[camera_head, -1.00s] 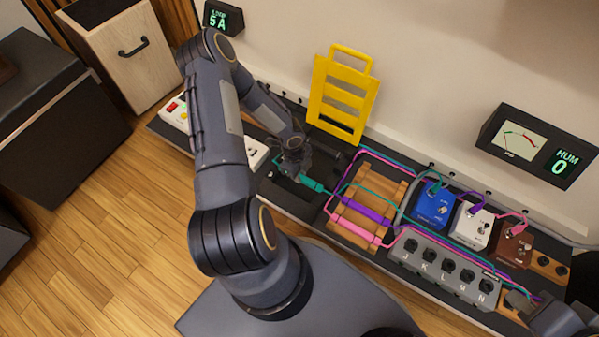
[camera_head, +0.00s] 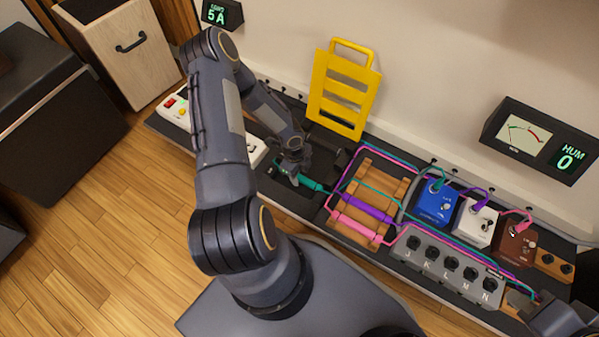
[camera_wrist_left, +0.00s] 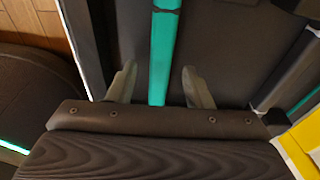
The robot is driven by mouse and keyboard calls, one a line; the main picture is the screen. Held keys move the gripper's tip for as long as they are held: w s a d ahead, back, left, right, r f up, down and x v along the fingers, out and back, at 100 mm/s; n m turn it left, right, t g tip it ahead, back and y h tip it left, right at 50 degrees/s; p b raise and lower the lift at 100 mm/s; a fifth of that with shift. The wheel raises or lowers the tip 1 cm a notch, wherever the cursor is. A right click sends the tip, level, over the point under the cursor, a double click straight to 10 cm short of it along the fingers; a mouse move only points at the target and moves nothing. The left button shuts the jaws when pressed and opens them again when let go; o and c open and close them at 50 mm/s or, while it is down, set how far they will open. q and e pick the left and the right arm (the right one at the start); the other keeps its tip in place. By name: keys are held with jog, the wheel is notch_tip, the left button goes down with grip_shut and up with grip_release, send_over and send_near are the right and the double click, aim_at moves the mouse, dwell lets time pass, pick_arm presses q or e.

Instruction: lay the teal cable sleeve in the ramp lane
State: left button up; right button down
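The teal cable sleeve (camera_head: 312,184) lies over the dark tray area left of the wooden ramp (camera_head: 366,205). My left gripper (camera_head: 292,177) is low at the sleeve's left part. In the left wrist view the teal sleeve (camera_wrist_left: 162,55) runs between the two fingers (camera_wrist_left: 160,88), with a visible gap on each side, so the gripper is open around it. A purple sleeve (camera_head: 368,209) and a pink sleeve (camera_head: 356,228) lie across the ramp; a thin teal cable crosses its upper part. My right gripper (camera_head: 524,302) is partly seen at the bottom right; its fingers are unclear.
A yellow slatted panel (camera_head: 343,92) stands behind the left gripper. Blue (camera_head: 435,205), white (camera_head: 475,223) and brown (camera_head: 515,244) pedals stand right of the ramp, behind a grey socket box (camera_head: 448,267). A white power strip (camera_head: 254,149) is at left. Cables run along the board.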

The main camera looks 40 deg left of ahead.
pick_arm(q)
jog(key=r+p, duration=0.1)
jog(key=r, duration=0.1)
jog(key=r+p, duration=0.1)
jog(key=r, duration=0.1)
jog(key=a+r+p, duration=0.1)
jog(key=r, duration=0.1)
jog(key=shift+r, duration=0.3)
jog(key=shift+a+r+p, duration=0.1)
jog(key=shift+r+p, duration=0.3)
jog(key=shift+r, duration=0.15)
